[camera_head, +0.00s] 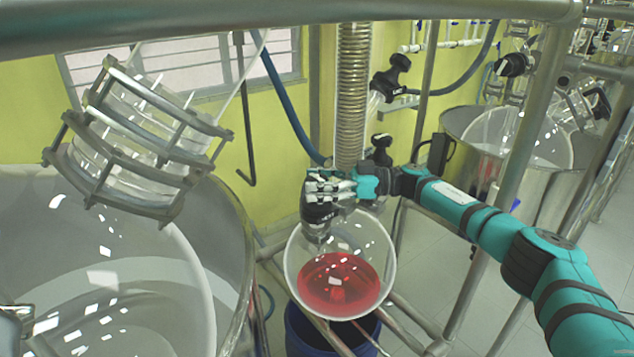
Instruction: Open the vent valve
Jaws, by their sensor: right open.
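My right gripper (318,190) is open, just above the neck of a round glass flask (385,262) holding red liquid. A black valve knob (318,212) shows right under its fingers; I cannot tell whether they touch it. Another black valve knob (390,75) sits higher up, on glass piping to the right of the metal bellows hose. A further black knob (381,142) is just behind and above my right wrist. I cannot tell from this view which knob is the vent valve.
A large glass reactor (180,270) in a metal vessel fills the left, with a metal-framed glass flange (140,140) above it. The bellows hose (353,90) hangs behind my gripper. Steel frame tubes (505,150) cross the right side. A blue bin (300,335) stands below the flask.

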